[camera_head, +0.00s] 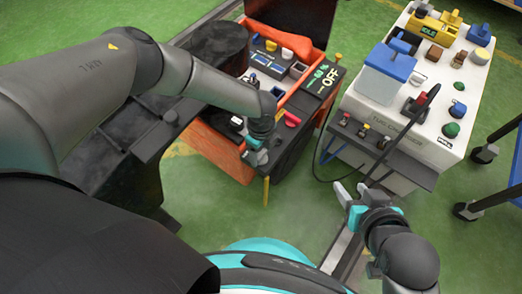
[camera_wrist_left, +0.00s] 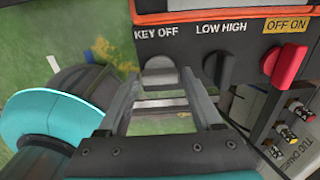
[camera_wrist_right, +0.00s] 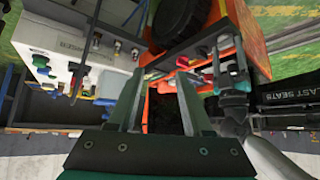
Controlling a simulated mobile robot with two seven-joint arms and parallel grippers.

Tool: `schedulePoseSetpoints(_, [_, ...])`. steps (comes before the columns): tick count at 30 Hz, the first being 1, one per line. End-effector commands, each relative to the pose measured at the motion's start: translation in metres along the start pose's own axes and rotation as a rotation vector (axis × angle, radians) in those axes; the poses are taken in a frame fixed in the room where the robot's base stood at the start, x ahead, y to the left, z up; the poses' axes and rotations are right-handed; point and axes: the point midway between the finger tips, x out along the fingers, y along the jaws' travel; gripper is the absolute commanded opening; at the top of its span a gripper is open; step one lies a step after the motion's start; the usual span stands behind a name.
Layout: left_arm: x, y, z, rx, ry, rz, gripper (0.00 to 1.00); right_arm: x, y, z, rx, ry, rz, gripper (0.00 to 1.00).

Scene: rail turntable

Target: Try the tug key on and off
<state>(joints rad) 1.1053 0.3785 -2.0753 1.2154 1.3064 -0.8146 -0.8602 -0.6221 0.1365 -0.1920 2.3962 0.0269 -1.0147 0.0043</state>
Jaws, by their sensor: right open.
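The grey tug key (camera_wrist_left: 159,72) sits on the tug's dark front panel under the "KEY OFF" label in the left wrist view. My left gripper (camera_wrist_left: 158,86) is open, with one finger on each side of the key and visible gaps beside it. In the head view my left gripper (camera_head: 257,157) is at the near edge of the orange tug (camera_head: 215,152); the key cannot be made out there. My right gripper (camera_head: 350,190) is open and empty over the floor, in front of the white charger cabinet.
A dark "LOW HIGH" knob (camera_wrist_left: 221,67) and a red "OFF ON" knob (camera_wrist_left: 287,63) sit right of the key. The white charger cabinet (camera_head: 425,125) with a black cable (camera_head: 325,130) stands right of the tug.

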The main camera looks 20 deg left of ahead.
Motion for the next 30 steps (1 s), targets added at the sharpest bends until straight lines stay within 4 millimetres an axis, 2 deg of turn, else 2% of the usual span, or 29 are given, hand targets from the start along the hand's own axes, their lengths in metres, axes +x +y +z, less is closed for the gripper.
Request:
schedulePoseSetpoints(2, [0.0, 0.0, 0.0, 0.0, 0.0, 0.0, 0.56, 0.0, 0.0, 0.0, 0.0, 0.0, 0.0, 0.5])
schedulePoseSetpoints(16, [0.0, 0.0, 0.0, 0.0, 0.0, 0.0, 0.04, 0.0, 0.0, 0.0, 0.0, -0.001, 0.001, 0.5])
schedulePoseSetpoints(23, [0.0, 0.001, 0.0, -0.015, 0.0, 0.001, 0.04, -0.001, 0.001, 0.002, 0.0, -0.014, 0.002, 0.5])
schedulePoseSetpoints(30, [-0.001, 0.001, 0.0, -0.096, 0.001, 0.003, 0.04, -0.015, 0.013, 0.008, 0.003, -0.123, 0.036, 0.5])
